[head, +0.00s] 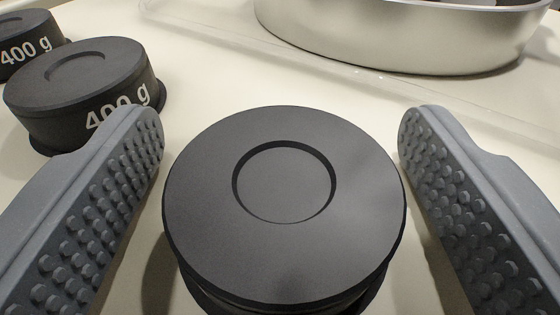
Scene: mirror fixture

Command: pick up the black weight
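A round black weight (350,210) with a shallow circular recess in its top stands upright in the middle of the head view. My gripper (281,135) is open, with one studded grey finger on each side of this weight. A gap shows between the weight and each finger, so neither appears to touch it. Two more black weights marked "400 g" stand at the upper left: a nearer one (75,90) just beyond the left finger, and a farther one (28,45) partly cut off by the picture's edge.
A silver metal pan (400,40) stands at the upper right, cut off at the top. A clear, thin-edged strip or panel (350,72) runs across the pale surface in front of it. The pale surface between the middle weight and that edge is clear.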

